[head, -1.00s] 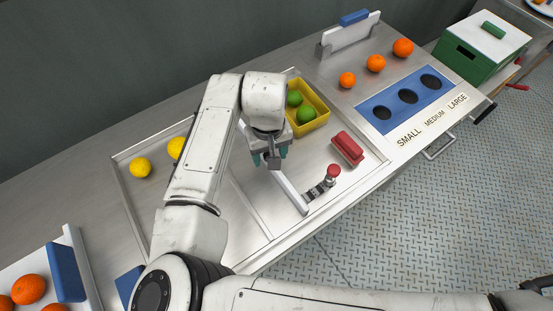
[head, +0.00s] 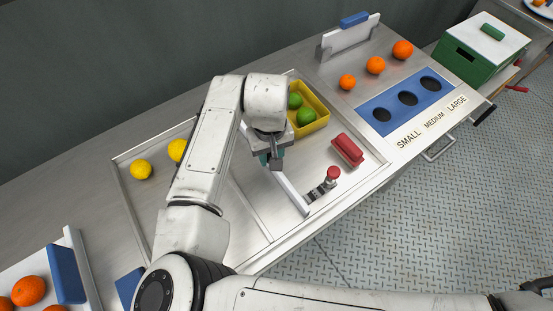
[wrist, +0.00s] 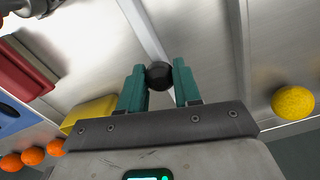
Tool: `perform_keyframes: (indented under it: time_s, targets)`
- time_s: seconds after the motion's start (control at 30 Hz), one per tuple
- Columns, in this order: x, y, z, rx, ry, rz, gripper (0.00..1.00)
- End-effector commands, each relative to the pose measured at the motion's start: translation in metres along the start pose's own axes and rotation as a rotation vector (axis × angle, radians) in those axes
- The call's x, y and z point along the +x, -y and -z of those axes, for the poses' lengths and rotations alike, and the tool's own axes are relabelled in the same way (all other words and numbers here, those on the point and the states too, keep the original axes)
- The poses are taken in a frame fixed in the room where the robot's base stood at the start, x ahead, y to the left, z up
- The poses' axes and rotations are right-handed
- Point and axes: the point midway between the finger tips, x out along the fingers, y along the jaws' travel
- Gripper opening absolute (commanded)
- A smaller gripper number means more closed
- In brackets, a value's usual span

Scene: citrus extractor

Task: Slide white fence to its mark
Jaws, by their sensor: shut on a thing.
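The white fence (head: 291,193) is a long narrow bar lying across the steel tray. Its near end shows by the red-knobbed clamp, and my arm covers part of it. It also shows in the wrist view (wrist: 143,28), running away from my fingers. My gripper (head: 272,160) is over the middle of the fence. In the wrist view its teal fingers (wrist: 159,84) are shut on a round black knob (wrist: 159,75) at the fence. I cannot make out the fence's mark.
The clamp's red knob (head: 333,173) and a red block (head: 347,150) lie right of the fence. A yellow bin (head: 318,122) with green limes stands behind. Yellow lemons (head: 141,169) lie left. A blue panel with holes (head: 393,124) is farther right.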

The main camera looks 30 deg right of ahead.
Motion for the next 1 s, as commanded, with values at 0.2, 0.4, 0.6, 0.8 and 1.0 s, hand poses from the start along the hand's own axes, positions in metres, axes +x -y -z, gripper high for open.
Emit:
perform_keyframes:
  time_s: [0.2, 0.4, 0.6, 0.8, 1.0]
  targets:
    - [-0.001, -0.009, 0.002, 0.0, 0.0, -0.003, 0.02]
    - [-0.001, -0.016, 0.004, 0.002, 0.0, -0.002, 0.02]
    - [-0.001, -0.023, 0.006, 0.002, 0.0, -0.002, 0.02]
    - [-0.001, -0.03, 0.008, 0.001, 0.0, -0.003, 0.02]
    - [-0.001, -0.037, 0.01, 0.0, -0.001, -0.002, 0.02]
